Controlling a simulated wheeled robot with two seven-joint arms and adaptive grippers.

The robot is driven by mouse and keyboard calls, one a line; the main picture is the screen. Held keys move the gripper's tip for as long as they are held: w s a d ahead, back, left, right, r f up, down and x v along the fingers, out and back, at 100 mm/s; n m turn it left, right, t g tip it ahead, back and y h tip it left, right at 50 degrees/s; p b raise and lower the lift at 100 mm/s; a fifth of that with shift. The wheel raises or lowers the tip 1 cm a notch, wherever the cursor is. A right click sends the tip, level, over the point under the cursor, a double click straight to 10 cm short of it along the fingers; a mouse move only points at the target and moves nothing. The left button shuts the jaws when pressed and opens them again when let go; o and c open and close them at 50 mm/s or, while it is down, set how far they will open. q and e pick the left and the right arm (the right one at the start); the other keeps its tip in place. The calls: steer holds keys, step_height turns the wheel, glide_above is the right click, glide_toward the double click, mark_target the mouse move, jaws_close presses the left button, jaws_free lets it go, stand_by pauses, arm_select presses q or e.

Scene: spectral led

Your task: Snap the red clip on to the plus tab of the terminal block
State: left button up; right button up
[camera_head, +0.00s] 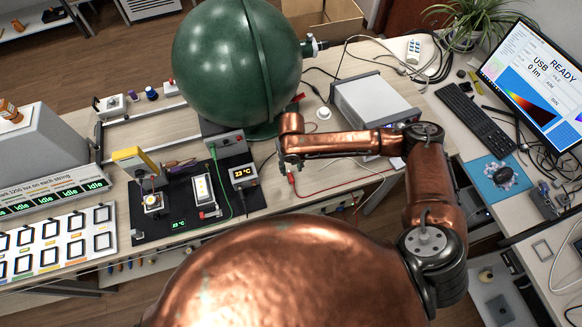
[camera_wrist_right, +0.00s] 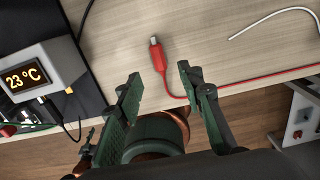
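The red clip (camera_wrist_right: 158,57) lies on the wooden table in the right wrist view, its metal tip pointing away from me. Its red lead (camera_wrist_right: 240,83) runs off to the right. My right gripper (camera_wrist_right: 160,80) is open, its two green fingers apart on either side of the clip's rear, with nothing held. In the head view the red clip (camera_head: 291,179) shows just below my right gripper (camera_head: 290,158). A small white block with a red part (camera_head: 208,212) sits on the black mat; it may be the terminal block, but the plus tab is too small to make out. My left gripper is out of view.
A temperature display (camera_head: 243,175) stands left of the clip, on the black mat's (camera_head: 180,222) right side. The large green sphere (camera_head: 236,60) rises behind. A green lead (camera_head: 222,180) crosses the mat. A white-topped box (camera_head: 372,103) stands right. Bare table surrounds the clip.

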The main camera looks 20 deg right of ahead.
mark_target(292, 178)
step_height(292, 178, down, 7)
steer(key=shift+f, duration=0.2)
steer(key=shift+c, duration=0.2)
jaws_close()
stand_by(0.4)
steer(key=c, duration=0.6)
jaws_free()
steer(key=shift+c, duration=0.2)
jaws_close()
steer(key=shift+r, duration=0.2)
steer(key=shift+r+p, duration=1.65)
steer(key=shift+p, duration=0.1)
steer(key=shift+f, duration=0.1)
